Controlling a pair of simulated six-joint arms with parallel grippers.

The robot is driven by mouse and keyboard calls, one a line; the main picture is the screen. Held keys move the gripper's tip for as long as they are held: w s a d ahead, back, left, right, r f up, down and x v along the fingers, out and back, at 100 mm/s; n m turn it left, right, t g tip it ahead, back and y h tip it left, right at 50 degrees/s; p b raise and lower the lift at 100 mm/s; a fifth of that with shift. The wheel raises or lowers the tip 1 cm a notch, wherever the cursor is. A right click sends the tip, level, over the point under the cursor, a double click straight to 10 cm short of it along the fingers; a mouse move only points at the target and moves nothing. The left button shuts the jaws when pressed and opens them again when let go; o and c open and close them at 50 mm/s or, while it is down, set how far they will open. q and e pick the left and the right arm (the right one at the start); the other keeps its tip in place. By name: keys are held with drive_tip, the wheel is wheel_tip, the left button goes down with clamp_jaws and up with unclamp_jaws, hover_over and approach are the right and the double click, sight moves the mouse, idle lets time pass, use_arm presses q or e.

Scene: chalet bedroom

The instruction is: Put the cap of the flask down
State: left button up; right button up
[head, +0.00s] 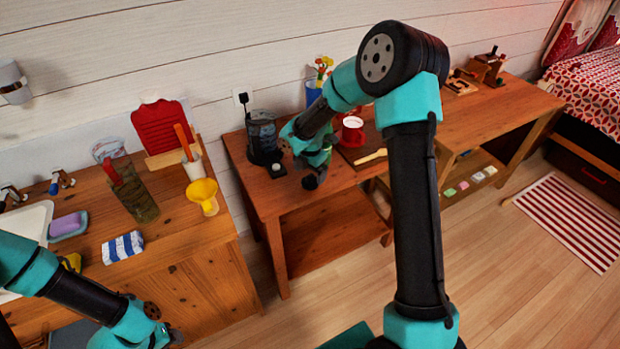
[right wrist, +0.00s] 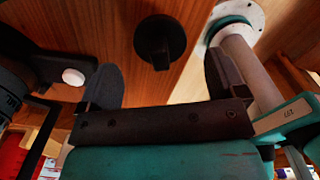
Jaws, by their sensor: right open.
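The black cap (right wrist: 160,42), a round piece with a raised bar, rests on the wooden table top in the right wrist view. My right gripper (right wrist: 168,85) is open, with one finger to each side of the cap and visible gaps between them. In the head view my right gripper (head: 314,178) is low at the front edge of the middle table, and I cannot make out the cap clearly there. A pale cylinder (right wrist: 255,75) with a ringed end stands beside the right finger; I cannot tell whether it is the flask. My left gripper (head: 168,334) is at the bottom left, its jaws unclear.
A dark jug-like appliance (head: 262,135) stands just left of the right gripper. A red-and-white container (head: 352,130) and a wooden spoon (head: 370,156) are to its right.

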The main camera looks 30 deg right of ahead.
sight(310, 176)
wheel_tip(310, 176, up, 8)
drive_tip(key=shift+f, duration=0.1)
idle(0.8)
drive_tip(key=s+a+f+m, duration=0.1)
drive_tip(key=a+f, duration=0.1)
drive_tip(key=s+a+f+m+y, duration=0.1)
drive_tip(key=s+a+f, duration=0.1)
drive_tip(key=s+a+f+y, duration=0.1)
drive_tip(key=a+f, duration=0.1)
drive_tip(key=shift+s+a+f+m, duration=0.15)
drive_tip(key=shift+s+m, duration=0.2)
drive_tip(key=shift+m, duration=0.05)
drive_tip(key=s+a+f+m+y, duration=0.2)
drive_tip(key=s+a+f+m, duration=0.2)
drive_tip(key=s+a+f, duration=0.25)
drive_tip(key=s+d+f+m, duration=0.2)
drive_tip(key=s+f+m, duration=1)
drive_tip(key=m, duration=0.5)
drive_tip(key=shift+s+d+f+m+t, duration=0.2)
drive_tip(key=shift+s+f+m+t, duration=0.15)
drive_tip(key=shift+s, duration=0.4)
